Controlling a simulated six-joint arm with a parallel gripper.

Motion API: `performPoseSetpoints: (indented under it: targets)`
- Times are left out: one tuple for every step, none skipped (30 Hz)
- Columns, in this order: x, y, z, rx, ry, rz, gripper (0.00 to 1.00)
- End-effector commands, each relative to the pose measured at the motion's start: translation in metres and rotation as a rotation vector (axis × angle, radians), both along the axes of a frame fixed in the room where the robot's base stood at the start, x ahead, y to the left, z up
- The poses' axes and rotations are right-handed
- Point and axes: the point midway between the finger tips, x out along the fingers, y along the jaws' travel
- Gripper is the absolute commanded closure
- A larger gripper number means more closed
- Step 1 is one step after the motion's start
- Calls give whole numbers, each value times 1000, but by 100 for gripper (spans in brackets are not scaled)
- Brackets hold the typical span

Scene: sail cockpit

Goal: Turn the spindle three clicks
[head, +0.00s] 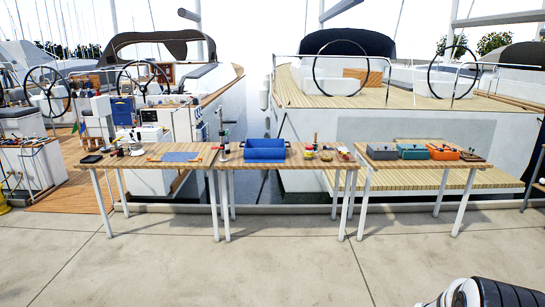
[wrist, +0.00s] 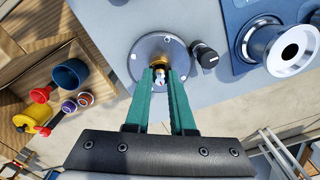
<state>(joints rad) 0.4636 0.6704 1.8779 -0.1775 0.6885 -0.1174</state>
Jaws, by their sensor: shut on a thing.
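In the wrist view, the spindle (wrist: 160,83) is a small upright piece with a pale tip and a brass-coloured part behind it. It stands in a round grey disc (wrist: 145,50) with small white marks near its rim, on a grey panel. My gripper (wrist: 162,73) has two long green fingers, one on each side of the spindle, shut on it. The fingers hide the spindle's sides and part of the disc's near edge. In the head view neither my gripper nor the spindle can be made out.
In the wrist view, a black knob (wrist: 204,55) sits close right of the disc, and a silver drum (wrist: 287,46) on a blue panel lies further right. A blue cup (wrist: 70,75) and coloured items are at left. The head view shows tables, a blue bin (head: 265,154) and boats.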

Motion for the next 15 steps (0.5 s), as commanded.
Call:
performPoseSetpoints:
  targets:
    - [0, 0, 0, 0, 0, -8, 100]
    - [0, 0, 0, 0, 0, -36, 100]
    - [0, 0, 0, 0, 0, -110, 100]
    - [0, 0, 0, 0, 0, -177, 100]
    - [0, 0, 0, 0, 0, -239, 100]
    - [0, 0, 0, 0, 0, -309, 100]
    - [0, 0, 0, 0, 0, -347, 100]
    - [0, 0, 0, 0, 0, -372, 100]
    - [0, 0, 0, 0, 0, -387, 100]
    - [0, 0, 0, 0, 0, -389, 100]
    - [0, 0, 0, 0, 0, -388, 100]
    - [0, 0, 0, 0, 0, -388, 100]
    - [0, 0, 0, 0, 0, -387, 100]
    - [0, 0, 0, 0, 0, -387, 100]
    - [0, 0, 0, 0, 0, -394, 100]
